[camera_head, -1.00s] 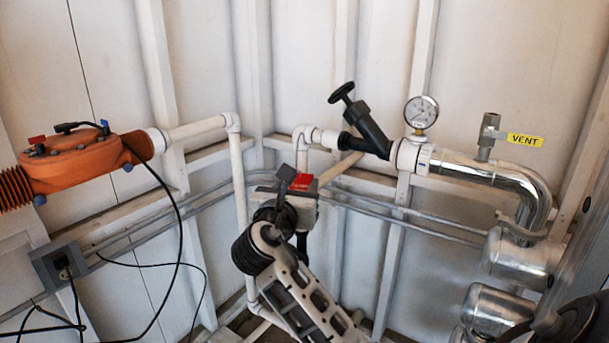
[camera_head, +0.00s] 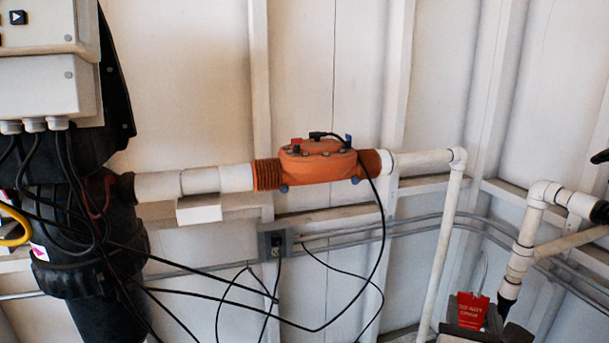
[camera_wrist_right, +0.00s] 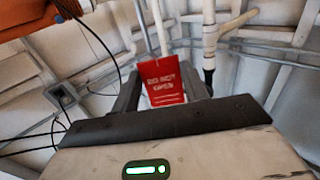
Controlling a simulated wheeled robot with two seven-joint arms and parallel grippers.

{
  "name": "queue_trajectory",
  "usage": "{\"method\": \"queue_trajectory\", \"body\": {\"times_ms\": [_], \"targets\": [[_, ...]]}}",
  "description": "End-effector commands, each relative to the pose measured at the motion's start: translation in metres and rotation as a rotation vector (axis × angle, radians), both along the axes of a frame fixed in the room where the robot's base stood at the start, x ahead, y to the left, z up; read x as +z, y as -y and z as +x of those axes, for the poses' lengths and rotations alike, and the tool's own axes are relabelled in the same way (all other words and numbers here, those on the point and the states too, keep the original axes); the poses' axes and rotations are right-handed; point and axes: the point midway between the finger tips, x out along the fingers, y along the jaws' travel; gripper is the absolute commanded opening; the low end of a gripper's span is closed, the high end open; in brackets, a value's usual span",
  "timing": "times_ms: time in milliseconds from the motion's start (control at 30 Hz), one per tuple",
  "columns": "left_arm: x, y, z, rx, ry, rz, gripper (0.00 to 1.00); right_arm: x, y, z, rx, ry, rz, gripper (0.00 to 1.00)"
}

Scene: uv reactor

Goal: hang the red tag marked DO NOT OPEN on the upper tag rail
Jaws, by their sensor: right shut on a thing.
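The red tag (camera_head: 472,311) shows at the lower right of the head view, upright, with a thin light loop above it. In the right wrist view, the red tag (camera_wrist_right: 163,84) stands between the two dark fingers and its white lettering reads DO NOT OPEN. My right gripper (camera_head: 474,318) is shut on the tag; it also shows in the right wrist view (camera_wrist_right: 163,92). The tag is held in front of the wall, apart from the pipes. I cannot make out which part is the upper tag rail. My left gripper is not in view.
An orange ribbed pipe unit (camera_head: 318,163) sits mid-wall on white pipe. A vertical white pipe (camera_head: 440,250) stands left of the tag, and another white pipe (camera_head: 520,255) to its right. Thin grey conduits (camera_head: 410,226) run along the wall. Black cables hang from a grey outlet box (camera_head: 275,241).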

Motion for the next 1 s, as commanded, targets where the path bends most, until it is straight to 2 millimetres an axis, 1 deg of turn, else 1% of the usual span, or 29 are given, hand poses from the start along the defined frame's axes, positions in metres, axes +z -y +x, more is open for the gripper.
{"method": "queue_trajectory", "body": {"times_ms": [33,200,300,400,567,1000], "targets": [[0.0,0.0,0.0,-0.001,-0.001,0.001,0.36,-0.009,-0.012,-0.011,0.065,-0.008,-0.001,0.19],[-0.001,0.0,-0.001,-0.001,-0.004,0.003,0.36,-0.024,-0.05,-0.042,0.255,-0.005,0.0,0.19],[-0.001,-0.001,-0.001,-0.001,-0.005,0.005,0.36,-0.028,-0.066,-0.056,0.331,-0.002,0.0,0.19],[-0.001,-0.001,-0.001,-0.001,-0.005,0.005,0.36,-0.03,-0.075,-0.065,0.377,0.0,0.001,0.19],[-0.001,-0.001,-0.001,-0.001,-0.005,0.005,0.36,-0.03,-0.08,-0.069,0.402,0.002,0.0,0.19],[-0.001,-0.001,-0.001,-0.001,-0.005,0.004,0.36,-0.03,-0.08,-0.068,0.404,0.001,-0.007,0.19]]}}
